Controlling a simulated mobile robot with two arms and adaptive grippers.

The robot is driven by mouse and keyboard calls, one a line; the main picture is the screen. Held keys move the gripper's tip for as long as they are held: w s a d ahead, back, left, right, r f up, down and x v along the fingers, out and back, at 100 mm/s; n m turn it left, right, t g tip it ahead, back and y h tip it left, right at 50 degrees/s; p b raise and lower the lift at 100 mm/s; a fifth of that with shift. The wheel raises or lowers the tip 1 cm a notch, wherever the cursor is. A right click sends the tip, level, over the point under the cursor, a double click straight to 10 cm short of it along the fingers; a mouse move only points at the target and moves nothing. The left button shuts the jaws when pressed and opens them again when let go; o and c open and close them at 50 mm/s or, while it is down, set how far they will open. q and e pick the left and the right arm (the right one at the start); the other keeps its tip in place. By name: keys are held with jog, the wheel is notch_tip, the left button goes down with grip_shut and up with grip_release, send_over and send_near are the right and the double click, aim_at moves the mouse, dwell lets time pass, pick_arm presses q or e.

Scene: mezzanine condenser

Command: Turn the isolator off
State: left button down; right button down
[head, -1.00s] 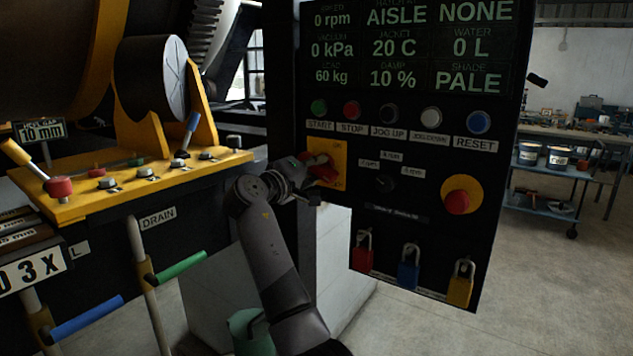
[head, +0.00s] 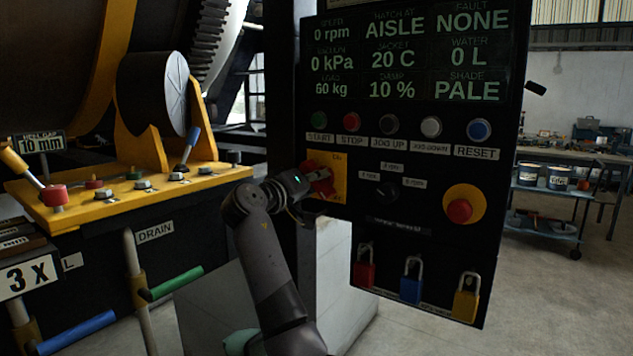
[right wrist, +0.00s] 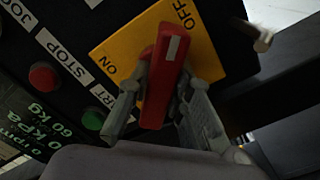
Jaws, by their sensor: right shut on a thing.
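The isolator is a red rotary handle (head: 321,178) on a yellow plate (head: 341,180) at the left of the black control panel, below the START and STOP buttons. My right gripper (head: 312,183) is at the handle. In the right wrist view my gripper's two fingers (right wrist: 160,112) lie either side of the red handle (right wrist: 163,75) and are shut on it. The yellow plate (right wrist: 128,46) reads ON and OFF there. My left gripper is not in view.
A red mushroom button (head: 459,210) and a black selector knob (head: 387,190) are right of the isolator. Red (head: 365,270), blue (head: 411,283) and yellow (head: 466,302) padlocks hang below. A yellow bench (head: 130,200) with levers stands left of my right arm.

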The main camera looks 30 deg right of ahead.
jog(key=shift+f, duration=0.25)
jog(key=c, duration=1.8)
grip_release()
jog(key=o, duration=0.4)
jog(key=shift+r, duration=0.15)
jog(key=shift+c, duration=0.2)
jog(key=v, duration=1.2)
